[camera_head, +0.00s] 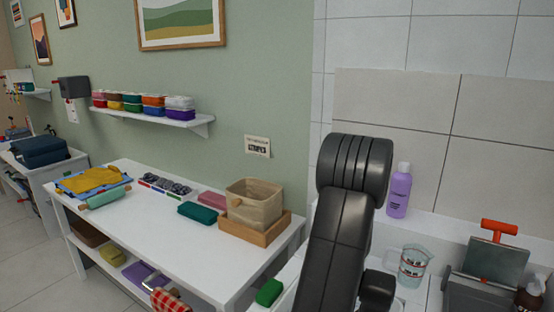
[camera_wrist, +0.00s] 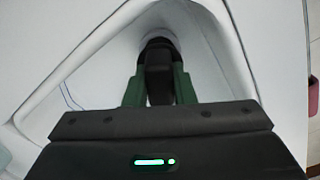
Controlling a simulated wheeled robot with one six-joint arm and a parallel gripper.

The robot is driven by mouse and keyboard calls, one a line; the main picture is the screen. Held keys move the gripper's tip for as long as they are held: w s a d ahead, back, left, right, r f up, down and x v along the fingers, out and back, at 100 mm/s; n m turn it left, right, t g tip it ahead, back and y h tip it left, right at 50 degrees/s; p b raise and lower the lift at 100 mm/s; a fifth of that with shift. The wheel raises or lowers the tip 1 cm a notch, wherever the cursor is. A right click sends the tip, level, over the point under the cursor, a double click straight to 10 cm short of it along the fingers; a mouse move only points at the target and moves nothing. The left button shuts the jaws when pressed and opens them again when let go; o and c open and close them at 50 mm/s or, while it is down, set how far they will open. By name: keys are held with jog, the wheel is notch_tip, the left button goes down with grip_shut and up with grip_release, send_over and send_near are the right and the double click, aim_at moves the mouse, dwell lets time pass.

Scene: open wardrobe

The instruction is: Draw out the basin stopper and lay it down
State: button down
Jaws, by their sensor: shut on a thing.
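In the wrist view the white basin (camera_wrist: 95,62) narrows towards a dark round area at its far end. My gripper (camera_wrist: 158,88) reaches down into it, with a green finger on each side. It is shut on the dark stopper (camera_wrist: 158,75), which stands between the fingers. Whether the stopper is still seated in the drain cannot be told, as its lower end is dark and partly hidden. In the head view my arm hides the gripper, the stopper and most of the basin.
A white table (camera_head: 155,225) on the left holds a woven basket (camera_head: 254,200) in a wooden tray (camera_head: 272,236) and folded cloths. A purple bottle (camera_head: 399,192), a glass measuring jug (camera_head: 412,267) and a grey box with a red handle (camera_head: 490,265) stand right of my arm.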

jog(key=shift+r+p, duration=0.7)
jog(key=shift+r, duration=0.65)
